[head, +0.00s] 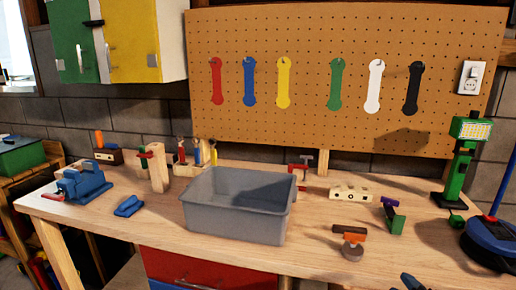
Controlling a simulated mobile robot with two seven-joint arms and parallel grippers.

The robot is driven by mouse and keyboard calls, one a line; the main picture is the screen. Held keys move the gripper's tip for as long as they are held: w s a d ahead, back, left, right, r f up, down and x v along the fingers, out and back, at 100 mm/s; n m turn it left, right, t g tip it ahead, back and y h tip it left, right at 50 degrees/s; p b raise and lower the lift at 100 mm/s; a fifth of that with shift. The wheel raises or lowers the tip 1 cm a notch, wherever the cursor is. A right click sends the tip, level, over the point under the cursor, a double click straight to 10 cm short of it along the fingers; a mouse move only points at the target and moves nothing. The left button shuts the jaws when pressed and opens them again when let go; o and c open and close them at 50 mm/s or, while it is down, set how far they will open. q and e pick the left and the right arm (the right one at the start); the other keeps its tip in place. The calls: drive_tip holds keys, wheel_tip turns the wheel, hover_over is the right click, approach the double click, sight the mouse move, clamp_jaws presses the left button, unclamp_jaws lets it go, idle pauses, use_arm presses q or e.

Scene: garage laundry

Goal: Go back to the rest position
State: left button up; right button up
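Neither of my grippers can be made out in the head view, and no arm comes in from the left. A small dark blue piece (412,282) shows at the bottom edge, cut off by the frame; I cannot tell what it is. The wooden workbench (315,217) fills the lower part of the view. A grey open bin (235,220) stands on it near the middle, and its visible inside looks empty.
A blue vise (82,183), a wooden post (158,168) and a tool holder (190,165) stand at left. Small tools, a wooden block (350,193), a green lamp (462,150) and a bulky blue object (490,243) are at right. A pegboard (310,110) hangs behind.

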drive_tip(key=s+f+m+g+h, duration=0.3)
drive_tip(key=s+f+m+g, duration=0.7)
drive_tip(key=s, duration=0.5)
drive_tip(key=s+a+f+m+g+y, duration=0.1)
drive_tip(key=s+f+m+g, duration=0.1)
drive_tip(key=s, duration=0.6)
drive_tip(key=s+a+f+m+g+y, duration=0.1)
drive_tip(key=s+a+f+g, duration=0.15)
drive_tip(key=s, duration=0.45)
drive_tip(key=w+f+n+t, duration=0.1)
drive_tip(key=w+f+t, duration=0.6)
drive_tip(key=w+t, duration=0.1)
drive_tip(key=shift+w+f+t+y, duration=0.2)
drive_tip(key=shift+w+t+y, duration=0.2)
drive_tip(key=shift+w, duration=0.1)
drive_tip(key=shift+d, duration=0.1)
